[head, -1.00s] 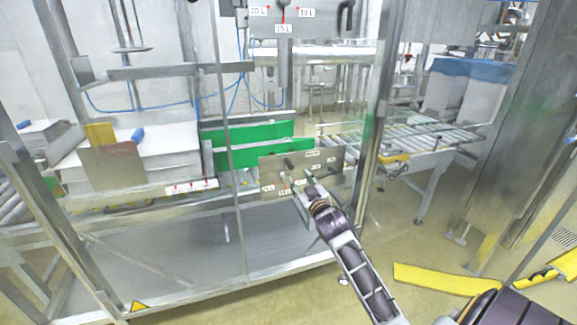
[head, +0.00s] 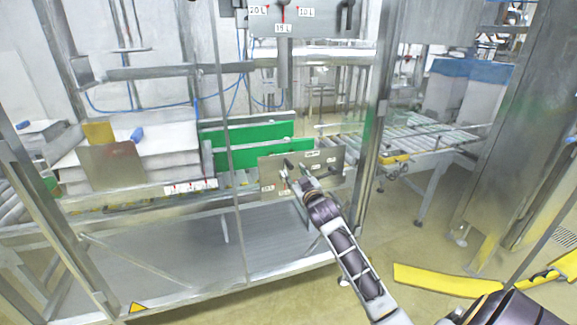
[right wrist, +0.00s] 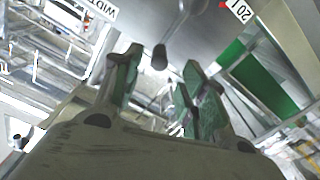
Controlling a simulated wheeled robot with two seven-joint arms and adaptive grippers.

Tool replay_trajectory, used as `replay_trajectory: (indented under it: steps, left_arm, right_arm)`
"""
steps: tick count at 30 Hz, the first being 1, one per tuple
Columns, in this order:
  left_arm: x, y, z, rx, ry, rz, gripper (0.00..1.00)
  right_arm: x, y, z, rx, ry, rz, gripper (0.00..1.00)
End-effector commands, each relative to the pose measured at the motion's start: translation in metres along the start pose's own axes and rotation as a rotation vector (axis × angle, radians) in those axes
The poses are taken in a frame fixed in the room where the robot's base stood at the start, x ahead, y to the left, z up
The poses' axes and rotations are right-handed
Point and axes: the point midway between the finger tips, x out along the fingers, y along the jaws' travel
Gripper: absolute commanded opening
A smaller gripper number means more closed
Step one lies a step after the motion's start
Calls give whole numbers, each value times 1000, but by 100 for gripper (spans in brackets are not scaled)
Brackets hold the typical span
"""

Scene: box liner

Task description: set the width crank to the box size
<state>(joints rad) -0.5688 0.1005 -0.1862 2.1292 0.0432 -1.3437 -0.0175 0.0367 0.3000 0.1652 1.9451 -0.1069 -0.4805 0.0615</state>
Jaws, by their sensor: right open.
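A steel crank panel (head: 327,160) with small white labels is on the front of the machine. My right gripper (head: 294,177) is in front of the panel's left part. In the right wrist view my right gripper (right wrist: 160,75) is open, with green-padded fingers apart. A dark crank handle (right wrist: 160,58) points toward the gap between the fingertips and does not look gripped. A label reading WIDTH (right wrist: 97,8), partly cut off, and a 20 L label (right wrist: 240,10) show beside it. The crank's exact setting is hard to read.
An upper plate with 20 L, 15 L and 10 L labels (head: 283,28) hangs above. Green guides (head: 250,145) stand behind the panel. A steel post (head: 372,130) rises right of the panel. A roller conveyor (head: 420,135) is further right. A white stack (head: 165,155) is at left.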

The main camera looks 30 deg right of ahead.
Motion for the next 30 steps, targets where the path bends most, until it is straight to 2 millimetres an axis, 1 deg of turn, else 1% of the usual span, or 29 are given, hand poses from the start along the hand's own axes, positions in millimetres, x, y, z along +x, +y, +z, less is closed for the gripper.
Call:
replay_trajectory:
  steps: [7, 23, 30]
  left_arm:
    - [-2, 2, 3, 0, -1, 5, 40]
    - [-16, 4, -10, 4, 40, 8, 40]
    - [-20, 5, -10, 5, 44, 11, 40]
  right_arm:
    - [20, 1, 0, -1, 1, 1, 42]
    - [61, 1, 0, -1, 1, 1, 42]
    - [78, 0, 0, -1, 1, 0, 42]
